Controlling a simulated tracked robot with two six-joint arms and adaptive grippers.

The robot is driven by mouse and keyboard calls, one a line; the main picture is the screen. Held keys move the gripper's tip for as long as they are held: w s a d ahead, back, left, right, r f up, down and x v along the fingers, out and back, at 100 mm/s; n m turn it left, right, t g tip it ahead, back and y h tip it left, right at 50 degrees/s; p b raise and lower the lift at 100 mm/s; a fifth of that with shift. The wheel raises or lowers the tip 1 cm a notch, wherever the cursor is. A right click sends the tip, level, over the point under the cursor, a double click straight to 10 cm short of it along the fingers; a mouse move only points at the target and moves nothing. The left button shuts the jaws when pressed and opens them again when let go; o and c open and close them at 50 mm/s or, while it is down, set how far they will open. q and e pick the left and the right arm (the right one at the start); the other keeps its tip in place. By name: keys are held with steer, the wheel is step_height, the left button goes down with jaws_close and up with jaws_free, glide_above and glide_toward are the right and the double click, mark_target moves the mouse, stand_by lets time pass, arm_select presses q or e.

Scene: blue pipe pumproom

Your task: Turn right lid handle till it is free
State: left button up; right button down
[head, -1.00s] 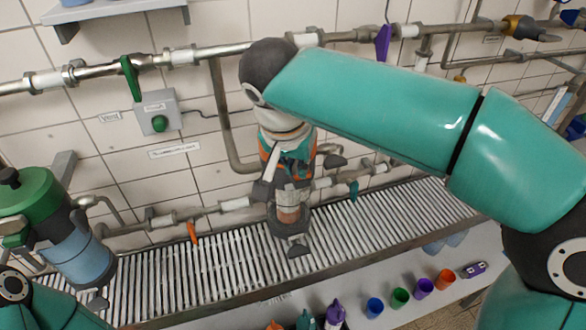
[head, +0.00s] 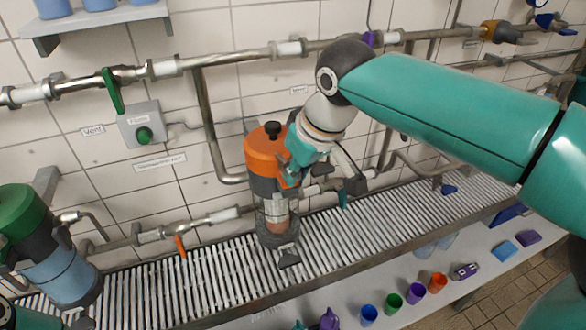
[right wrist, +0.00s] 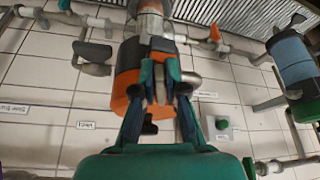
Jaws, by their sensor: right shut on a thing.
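The right vessel has an orange lid (head: 265,148) with a black knob (head: 272,129) on top. It stands over the grating at the middle of the head view. My right gripper (head: 291,174) is at the lid's right side. In the right wrist view the orange lid (right wrist: 125,92) shows behind my right gripper (right wrist: 160,86), whose fingers are shut on the lid handle. My left gripper is not in view.
A green-lidded vessel (head: 45,250) stands at the left. Pipes with an orange valve handle (head: 180,246) and a green valve handle (head: 112,91) run along the tiled wall. Several coloured cups, including a blue cup (head: 369,314), stand on the front ledge.

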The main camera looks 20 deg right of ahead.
steer(key=shift+w+d+n+g+y+p, duration=0.4)
steer(key=shift+n+g+p, duration=0.35)
steer(key=shift+n, duration=1.3)
steer(key=shift+w+d+n+g+y+p, duration=0.3)
steer(key=shift+n+g+y+p, duration=0.4)
steer(key=shift+n, duration=1.4)
steer(key=shift+w+d+n+g+y+p, duration=0.4)
steer(key=shift+n+p, duration=0.55)
steer(key=shift+n, duration=1.1)
steer(key=shift+a, duration=0.15)
steer(key=c, duration=1.2)
jaws_free()
steer(key=shift+v, duration=3.95)
